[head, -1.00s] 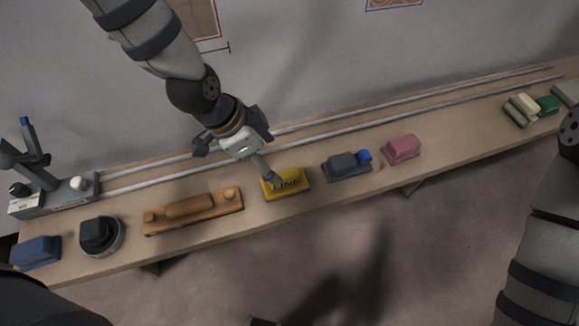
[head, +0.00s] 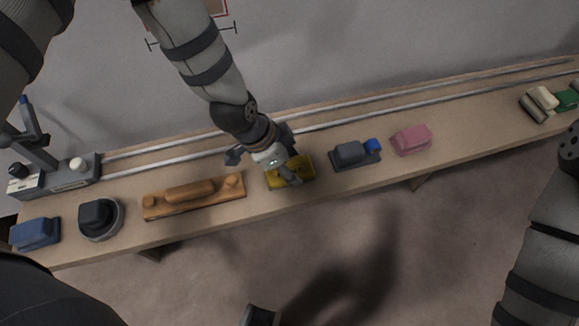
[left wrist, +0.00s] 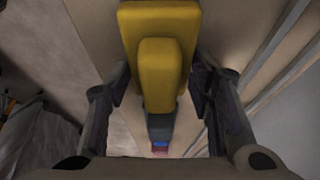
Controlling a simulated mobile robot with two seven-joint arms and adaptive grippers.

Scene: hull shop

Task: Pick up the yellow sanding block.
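The yellow sanding block (head: 305,178) lies on the bench near its middle, partly covered by my left gripper in the head view. My left gripper (head: 288,173) is right over the block, its fingers pointing down at it. In the left wrist view the yellow block (left wrist: 160,72), with its raised handle, shows between the two fingers, one on each side. The fingers look spread apart; I see no clear grip on the block.
An orange-brown long block (head: 194,194) lies left of the yellow block. A grey block with a blue knob (head: 352,154) and a pink block (head: 411,139) lie to the right. Two metal rails (head: 440,103) run along the bench's back. A dark round tool (head: 99,218) stands farther left.

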